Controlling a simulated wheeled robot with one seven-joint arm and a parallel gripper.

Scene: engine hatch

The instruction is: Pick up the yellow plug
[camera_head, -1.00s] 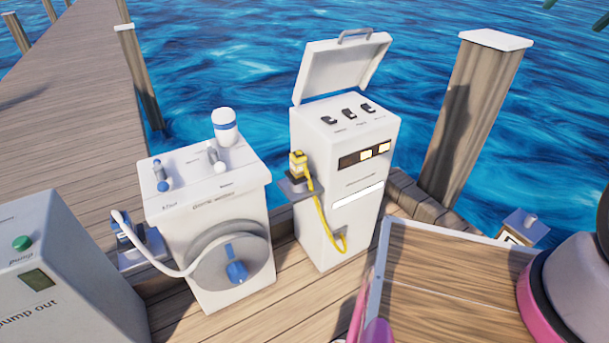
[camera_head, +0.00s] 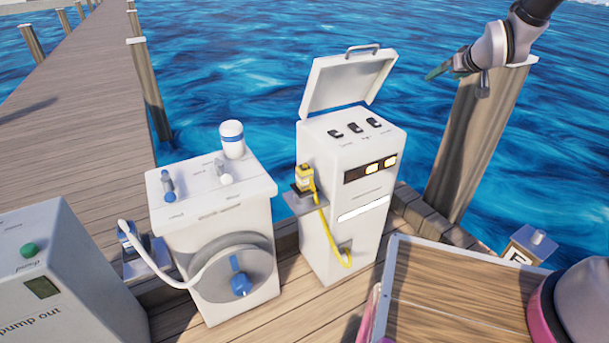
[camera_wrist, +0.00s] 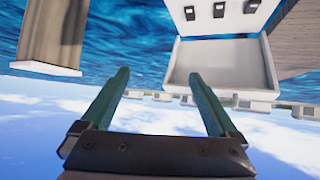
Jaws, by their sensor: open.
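The yellow plug (camera_head: 305,177) stands upright on a small grey shelf (camera_head: 312,202) on the left side of the white power pedestal (camera_head: 345,215). A yellow cable (camera_head: 325,232) runs from it down to the pedestal's lower front. In the head view my gripper (camera_head: 436,72) is at the upper right, above the water and well apart from the plug. In the wrist view my gripper (camera_wrist: 165,90) shows two green fingers spread apart with nothing between them. The plug is not in the wrist view.
The pedestal's lid (camera_head: 348,80) stands open; it also shows in the wrist view (camera_wrist: 220,65). A white cabinet (camera_head: 225,250) with a hose reel is left of the pedestal. A wooden post (camera_head: 475,140) stands at the right. A grey pump-out box (camera_head: 70,280) is at the lower left.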

